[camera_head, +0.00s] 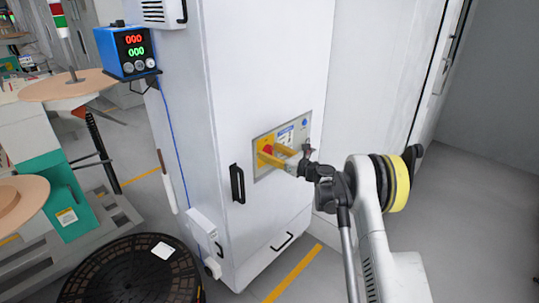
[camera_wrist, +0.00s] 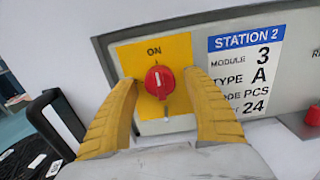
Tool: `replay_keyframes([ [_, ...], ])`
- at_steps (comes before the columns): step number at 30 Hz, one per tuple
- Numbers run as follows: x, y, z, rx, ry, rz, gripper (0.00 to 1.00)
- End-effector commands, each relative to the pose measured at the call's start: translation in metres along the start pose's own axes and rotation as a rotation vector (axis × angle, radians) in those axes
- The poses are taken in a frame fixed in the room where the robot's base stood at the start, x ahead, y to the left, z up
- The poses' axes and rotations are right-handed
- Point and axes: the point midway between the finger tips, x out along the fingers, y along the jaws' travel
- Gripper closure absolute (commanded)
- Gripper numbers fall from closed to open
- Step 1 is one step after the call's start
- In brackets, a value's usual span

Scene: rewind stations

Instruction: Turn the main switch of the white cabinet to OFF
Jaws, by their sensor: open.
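The white cabinet (camera_head: 265,100) stands in the middle of the head view, with a grey control panel (camera_head: 303,130) on its front. The main switch is a red round knob (camera_wrist: 159,80) on a yellow plate (camera_wrist: 180,50) marked ON at its top. The knob's handle looks roughly upright, toward ON. My gripper (camera_wrist: 162,97) has its two yellow fingers open, one on each side of the knob, apart from it as far as I can tell. In the head view my gripper (camera_head: 272,155) is at the panel. The lower part of the plate is partly hidden.
A label reading STATION 2 (camera_wrist: 245,65) is right of the switch, with another red button (camera_wrist: 313,116) farther right. A black handle (camera_head: 237,184) is left of the panel. A blue display box (camera_head: 128,50) is on the cabinet's left side. A black round grate (camera_head: 130,275) lies lower left.

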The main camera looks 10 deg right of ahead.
Motion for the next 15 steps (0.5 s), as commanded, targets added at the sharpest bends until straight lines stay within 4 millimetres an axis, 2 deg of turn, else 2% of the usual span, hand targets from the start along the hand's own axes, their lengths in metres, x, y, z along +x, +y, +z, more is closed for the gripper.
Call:
replay_keyframes([
  [9, 0.0041, 0.0004, 0.0006, 0.0, 0.0, 0.0, 0.41],
  [10, 0.0041, 0.0004, 0.0005, 0.0, 0.0, 0.0, 0.46],
  [15, 0.0039, 0.0004, 0.0005, -0.001, 0.0, 0.0, 0.95],
])
